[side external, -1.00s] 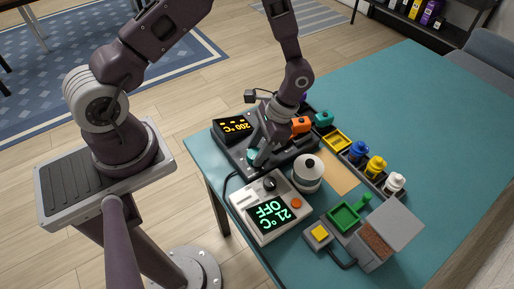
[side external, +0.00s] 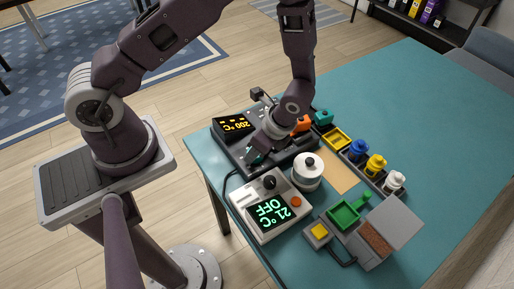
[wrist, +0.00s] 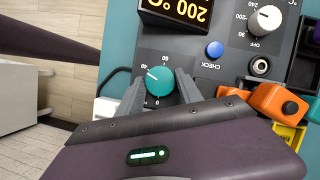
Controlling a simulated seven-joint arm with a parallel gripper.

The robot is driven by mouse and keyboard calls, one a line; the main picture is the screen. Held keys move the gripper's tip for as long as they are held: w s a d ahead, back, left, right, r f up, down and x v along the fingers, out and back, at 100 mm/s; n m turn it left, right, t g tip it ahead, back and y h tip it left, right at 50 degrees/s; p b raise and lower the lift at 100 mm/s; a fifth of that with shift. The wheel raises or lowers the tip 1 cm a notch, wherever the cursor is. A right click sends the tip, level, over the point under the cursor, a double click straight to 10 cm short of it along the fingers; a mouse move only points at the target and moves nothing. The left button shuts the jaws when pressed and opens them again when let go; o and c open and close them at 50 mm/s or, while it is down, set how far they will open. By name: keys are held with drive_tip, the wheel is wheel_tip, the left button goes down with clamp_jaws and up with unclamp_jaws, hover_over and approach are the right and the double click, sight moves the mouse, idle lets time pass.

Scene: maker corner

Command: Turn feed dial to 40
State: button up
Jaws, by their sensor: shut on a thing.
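The feed dial (wrist: 159,82) is a round teal knob on a dark grey panel, with a printed scale around it. Its white mark points to the upper left in the wrist view, on the side where small numbers are printed; the exact reading is too small to be sure of. My gripper (wrist: 159,90) has one finger on each side of the dial and is shut on it. In the side view my gripper (side external: 256,151) reaches down to the panel's near left part and mostly hides the dial.
The panel's orange display (side external: 233,125) reads 200 °C. A blue CHECK button (wrist: 214,49) and a white knob (wrist: 265,19) are near the dial. The far table is clear.

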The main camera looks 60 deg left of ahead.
sight(264, 164)
drive_tip(key=shift+m, duration=0.5)
idle(0.3)
drive_tip(key=o, duration=1.3)
drive_tip(key=shift+o, duration=0.2)
drive_tip(key=s+v, duration=0.1)
drive_tip(key=v, duration=0.6)
drive_tip(key=shift+w, duration=0.35)
